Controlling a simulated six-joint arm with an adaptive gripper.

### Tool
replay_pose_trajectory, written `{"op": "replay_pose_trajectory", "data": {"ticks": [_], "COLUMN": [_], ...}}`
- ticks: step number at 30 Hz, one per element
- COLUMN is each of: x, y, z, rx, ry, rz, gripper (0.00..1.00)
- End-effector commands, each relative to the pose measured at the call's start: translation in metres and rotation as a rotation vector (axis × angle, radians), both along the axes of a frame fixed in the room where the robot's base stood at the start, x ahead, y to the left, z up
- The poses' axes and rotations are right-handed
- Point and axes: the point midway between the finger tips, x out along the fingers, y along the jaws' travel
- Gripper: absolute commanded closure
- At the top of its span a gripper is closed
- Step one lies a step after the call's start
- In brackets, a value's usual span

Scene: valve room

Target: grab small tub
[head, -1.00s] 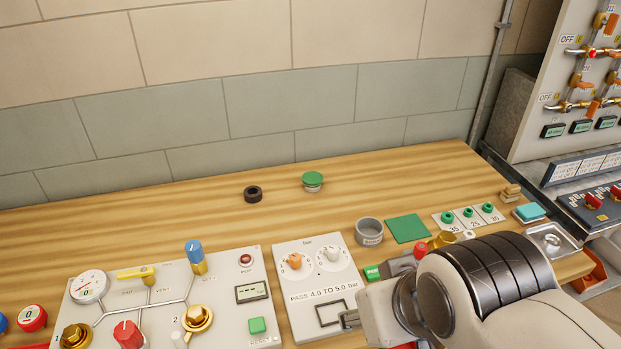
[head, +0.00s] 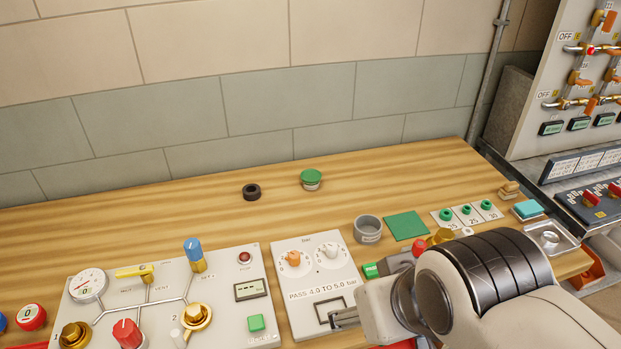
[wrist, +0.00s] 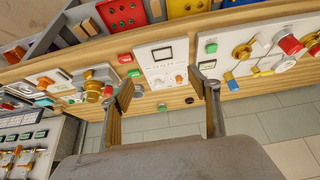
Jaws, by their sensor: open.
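A small round tub with a green lid (head: 311,179) stands upright at the back of the wooden bench; it also shows in the wrist view (wrist: 162,107). A grey open cup-like tub (head: 368,229) with a label stands nearer, left of a green square. I cannot tell which of them is meant by "small tub". My gripper (head: 343,318) is over the front of the white "PASS 4.0 TO 5.0 bar" panel, apart from both tubs. In the wrist view my gripper (wrist: 166,92) has its two fingers spread wide, with nothing held between them.
A black ring (head: 252,191) lies left of the green-lidded tub. The white pass panel (head: 330,282) with knobs and a larger valve panel (head: 228,312) fill the front. A green square (head: 406,226) lies right of the grey tub. Bare wood surrounds the green-lidded tub; the wall is behind.

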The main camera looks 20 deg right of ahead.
Motion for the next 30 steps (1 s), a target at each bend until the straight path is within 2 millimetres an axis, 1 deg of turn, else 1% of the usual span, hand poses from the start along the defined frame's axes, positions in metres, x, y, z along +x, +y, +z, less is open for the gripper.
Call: {"op": "replay_pose_trajectory", "data": {"ticks": [11, 17, 23, 30], "x": [0.001, 0.011, 0.032, 0.068], "y": [0.001, 0.011, 0.030, 0.055], "z": [0.000, 0.000, 0.001, 0.003], "rx": [0.010, 0.075, 0.213, 0.409], "ry": [0.003, 0.027, 0.074, 0.138], "rz": [-0.005, -0.043, -0.126, -0.259], "gripper": [0.40, 0.40, 0.40, 0.40]}}
